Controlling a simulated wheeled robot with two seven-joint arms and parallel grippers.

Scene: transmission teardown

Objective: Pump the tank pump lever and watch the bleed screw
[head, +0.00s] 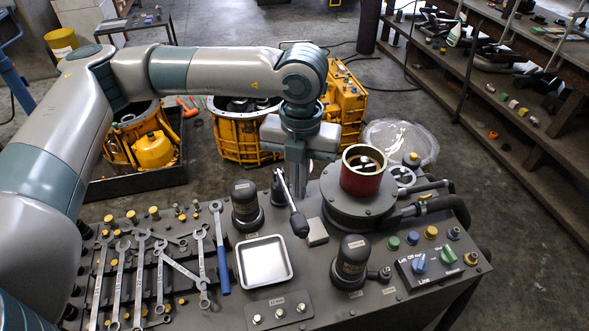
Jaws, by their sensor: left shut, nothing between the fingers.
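My left gripper (297,190) points down right behind this lever. Its fingers are shut and empty; whether they touch the lever I cannot tell. The round grey tank (357,213) with a red open cylinder (362,180) on top stands just to the right of the gripper. I cannot pick out which small fitting is the bleed screw. My right gripper is not in view.
Two black capped cylinders (246,208) (351,263) stand near the lever. A white tray (264,261) and several wrenches (140,272) lie at the front left. A control box (437,265) with knobs is at the right. Yellow housings (238,133) stand on the floor behind.

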